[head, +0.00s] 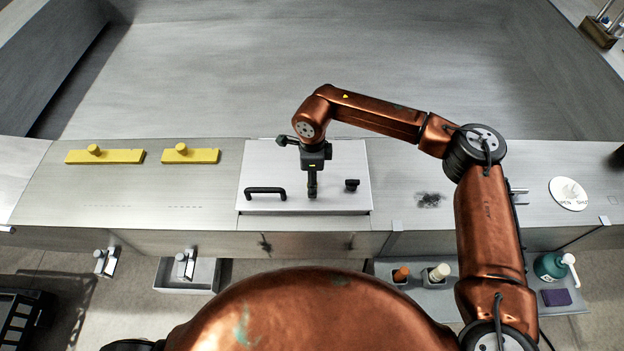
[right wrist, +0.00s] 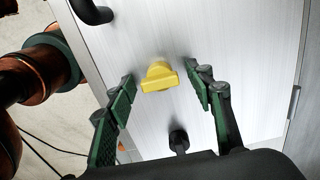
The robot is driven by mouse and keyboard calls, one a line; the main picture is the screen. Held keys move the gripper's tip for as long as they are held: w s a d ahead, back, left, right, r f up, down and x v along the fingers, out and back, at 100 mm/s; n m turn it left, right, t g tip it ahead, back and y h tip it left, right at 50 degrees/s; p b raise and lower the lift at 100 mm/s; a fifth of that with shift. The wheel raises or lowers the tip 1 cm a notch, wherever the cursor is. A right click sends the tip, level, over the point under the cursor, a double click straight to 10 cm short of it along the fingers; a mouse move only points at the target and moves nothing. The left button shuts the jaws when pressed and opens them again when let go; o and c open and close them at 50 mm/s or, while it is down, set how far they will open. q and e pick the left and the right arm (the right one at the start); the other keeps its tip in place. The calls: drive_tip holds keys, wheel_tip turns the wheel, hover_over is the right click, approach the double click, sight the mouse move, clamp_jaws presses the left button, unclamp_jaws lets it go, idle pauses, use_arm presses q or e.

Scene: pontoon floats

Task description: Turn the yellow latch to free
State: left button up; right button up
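The yellow latch (right wrist: 158,76) is a small knob with a raised bar on a white panel (head: 335,163). In the right wrist view it lies between the fingertips of my right gripper (right wrist: 160,82), with a gap on each side. The fingers are spread and hold nothing. In the head view my right gripper (head: 312,187) points down over the middle of the panel and hides the latch. My left gripper is in neither view.
A black handle (head: 265,191) and a black knob (head: 352,185) flank the gripper on the panel. Two yellow bars with round knobs (head: 105,156) (head: 191,155) lie on the metal counter to the left. A round white plate (head: 568,194) is at the right.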

drive_tip(key=c, duration=1.1)
drive_tip(key=shift+o, duration=0.2)
drive_tip(key=m+b, duration=0.3)
drive_tip(key=shift+f, duration=0.1)
drive_tip(key=m+b, duration=0.2)
drive_tip(key=m, duration=0.2)
drive_tip(key=m+b, duration=0.2)
drive_tip(key=m, duration=0.3)
drive_tip(key=m+b, duration=0.1)
drive_tip(key=m, duration=0.4)
drive_tip(key=shift+m, duration=0.4)
